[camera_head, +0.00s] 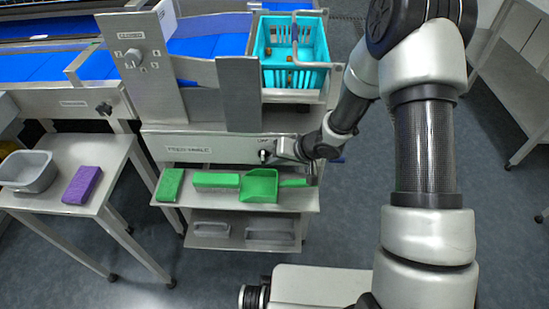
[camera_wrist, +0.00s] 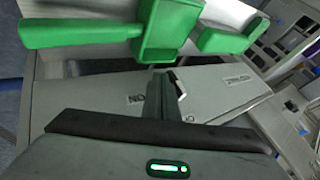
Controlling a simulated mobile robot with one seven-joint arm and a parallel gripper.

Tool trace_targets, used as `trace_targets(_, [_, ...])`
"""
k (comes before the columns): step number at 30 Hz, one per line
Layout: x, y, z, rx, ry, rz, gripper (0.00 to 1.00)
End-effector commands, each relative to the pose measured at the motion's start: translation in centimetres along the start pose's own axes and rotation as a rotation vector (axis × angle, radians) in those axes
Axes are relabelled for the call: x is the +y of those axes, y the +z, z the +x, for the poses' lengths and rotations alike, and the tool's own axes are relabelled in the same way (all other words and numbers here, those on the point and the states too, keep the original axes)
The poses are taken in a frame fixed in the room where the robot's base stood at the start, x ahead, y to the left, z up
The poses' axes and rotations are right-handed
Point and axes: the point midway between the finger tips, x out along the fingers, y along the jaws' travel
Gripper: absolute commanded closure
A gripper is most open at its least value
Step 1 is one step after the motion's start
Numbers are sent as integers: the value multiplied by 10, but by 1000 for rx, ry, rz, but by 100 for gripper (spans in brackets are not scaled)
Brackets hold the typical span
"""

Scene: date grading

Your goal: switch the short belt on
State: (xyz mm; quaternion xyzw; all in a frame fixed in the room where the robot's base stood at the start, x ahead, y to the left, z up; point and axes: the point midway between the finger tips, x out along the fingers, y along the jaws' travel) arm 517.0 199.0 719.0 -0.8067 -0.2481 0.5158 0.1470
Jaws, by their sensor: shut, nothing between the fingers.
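A dark rotary knob (camera_head: 263,155) sits on the grey front panel (camera_head: 225,143) labelled "FEED TABLE". My gripper (camera_head: 277,153) is at this knob, coming from the right, with its fingers shut and empty. In the wrist view the shut fingers (camera_wrist: 166,88) reach the panel between the "ON" label (camera_wrist: 135,98) and a partly hidden "OFF" label. The fingers cover the knob there; I cannot tell whether they touch it or which way it points. A blue belt (camera_head: 208,45) runs behind the upright metal plates.
A second knob (camera_head: 133,57) is on the upright plate, a third (camera_head: 104,108) on the left machine. Below my gripper a shelf holds a green dustpan (camera_head: 260,186) and green brush (camera_head: 216,181). A turquoise basket (camera_head: 309,76) stands above. A side table (camera_head: 62,160) is at left.

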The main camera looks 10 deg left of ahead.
Motion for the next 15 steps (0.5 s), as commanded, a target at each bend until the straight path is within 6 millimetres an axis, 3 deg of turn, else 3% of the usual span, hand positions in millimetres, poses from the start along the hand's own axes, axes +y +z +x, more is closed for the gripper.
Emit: trace_targets(15, [3,2,2,22,-101,46,100])
